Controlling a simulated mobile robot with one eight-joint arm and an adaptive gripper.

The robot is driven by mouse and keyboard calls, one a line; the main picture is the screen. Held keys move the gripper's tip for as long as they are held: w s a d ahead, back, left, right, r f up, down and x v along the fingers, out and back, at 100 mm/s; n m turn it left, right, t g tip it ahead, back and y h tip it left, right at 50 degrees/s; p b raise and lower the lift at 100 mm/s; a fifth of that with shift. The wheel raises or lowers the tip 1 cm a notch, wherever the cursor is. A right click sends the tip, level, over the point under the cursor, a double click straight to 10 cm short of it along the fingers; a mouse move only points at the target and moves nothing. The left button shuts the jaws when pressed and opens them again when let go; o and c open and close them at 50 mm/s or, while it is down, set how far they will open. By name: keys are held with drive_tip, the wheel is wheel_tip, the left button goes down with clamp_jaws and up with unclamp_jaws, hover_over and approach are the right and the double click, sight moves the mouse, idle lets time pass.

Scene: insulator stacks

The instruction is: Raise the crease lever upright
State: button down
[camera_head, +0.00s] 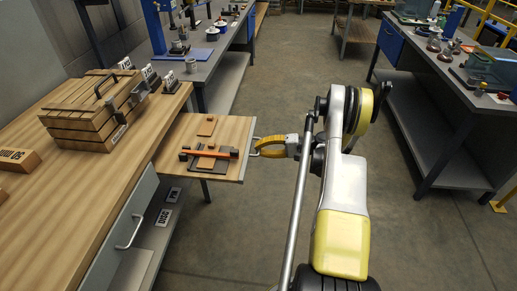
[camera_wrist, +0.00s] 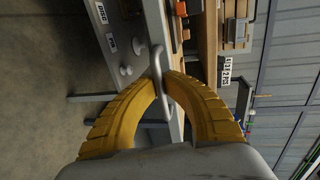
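The crease lever, seemingly the orange bar (camera_head: 208,154), lies flat across a dark jig (camera_head: 222,166) in the head view. The jig sits on a pulled-out wooden board (camera_head: 236,130) at the bench's side. My gripper (camera_head: 257,146) is at the board's outer edge, apart from the lever. In the wrist view its yellow fingers (camera_wrist: 161,76) curve together around a metal handle (camera_wrist: 158,58). The fingertips appear closed on the handle. In that view the lever cannot be made out clearly; only small orange parts show at the top.
A slatted wooden box (camera_head: 85,118) stands on the bench (camera_head: 60,195). A lower shelf holds labels beneath the board. Open floor (camera_head: 262,90) lies beyond my arm; another workbench (camera_head: 440,75) stands right.

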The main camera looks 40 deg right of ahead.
drive_tip(key=shift+w+a+r+g+p, duration=0.1)
drive_tip(key=shift+w+r+g+p, duration=0.15)
drive_tip(key=shift+r+p, duration=0.35)
drive_tip(key=shift+w+a+r+g+p, duration=0.1)
drive_tip(key=shift+w+r+g+p, duration=0.1)
drive_tip(key=shift+r+p, duration=0.35)
drive_tip(key=shift+f+b, duration=0.15)
drive_tip(key=shift+b, duration=0.25)
drive_tip(key=shift+d, duration=0.15)
drive_tip(key=shift+s+d, duration=0.1)
drive_tip(key=shift+d, duration=0.05)
drive_tip(key=c, duration=1.5)
unclamp_jaws()
drive_tip(key=shift+s+d, duration=0.1)
drive_tip(key=shift+s, duration=0.1)
